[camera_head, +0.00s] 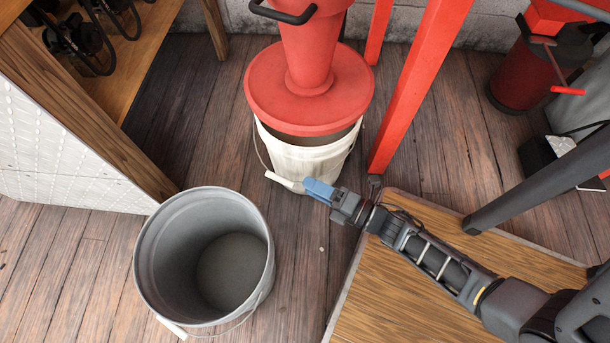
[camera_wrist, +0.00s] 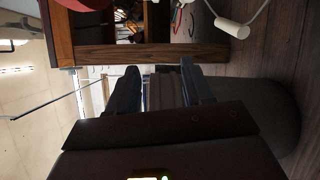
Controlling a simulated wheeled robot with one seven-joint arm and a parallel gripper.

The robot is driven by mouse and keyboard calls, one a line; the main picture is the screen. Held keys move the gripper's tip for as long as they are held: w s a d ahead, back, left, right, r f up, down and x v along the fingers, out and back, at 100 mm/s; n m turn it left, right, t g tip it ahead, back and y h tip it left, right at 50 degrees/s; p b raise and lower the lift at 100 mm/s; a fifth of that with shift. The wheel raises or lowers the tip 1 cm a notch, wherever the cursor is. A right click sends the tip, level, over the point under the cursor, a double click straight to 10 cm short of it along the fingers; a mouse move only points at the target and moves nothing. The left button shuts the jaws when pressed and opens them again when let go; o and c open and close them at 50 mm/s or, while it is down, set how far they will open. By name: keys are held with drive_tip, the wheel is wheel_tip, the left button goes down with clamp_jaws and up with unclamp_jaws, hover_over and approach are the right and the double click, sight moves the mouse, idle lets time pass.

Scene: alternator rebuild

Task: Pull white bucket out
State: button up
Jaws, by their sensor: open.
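The white bucket (camera_head: 303,158) stands on the plank floor under a wide red disc with a red column on it. Its wire handle hangs down in front, with a white grip (camera_head: 285,182). My gripper (camera_head: 318,190), with blue fingers, is over the front of the bucket, close to the grip's right end in the head view. In the wrist view my gripper (camera_wrist: 157,82) is open, with nothing seen held between its fingers. The white grip (camera_wrist: 232,28) shows there off to one side of the fingers, not between them. The bucket's top is partly hidden by the disc.
An empty grey bucket (camera_head: 205,258) stands at the front left. A red post (camera_head: 415,85) stands right of the white bucket. A wooden tabletop (camera_head: 440,270) lies below my arm. A wooden shelf (camera_head: 90,120) is at left. Some floor before the white bucket is clear.

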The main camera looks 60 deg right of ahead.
sight(281, 178)
drive_tip(key=w+d+f+n+b, duration=0.1)
drive_tip(key=w+f+n+b, duration=0.1)
drive_tip(key=f, duration=0.4)
drive_tip(key=w+d+f+n+y+b, duration=0.1)
drive_tip(key=w+d+f+n+b, duration=0.1)
drive_tip(key=f, duration=0.4)
drive_tip(key=shift+w+d+n+b, duration=0.2)
drive_tip(key=shift+n+b, duration=0.5)
drive_tip(key=shift+b, duration=0.1)
drive_tip(key=shift+f, duration=0.1)
drive_tip(key=shift+w+d+b, duration=0.15)
drive_tip(key=shift+w+b, duration=0.5)
drive_tip(key=shift+w, duration=3.25)
clamp_jaws()
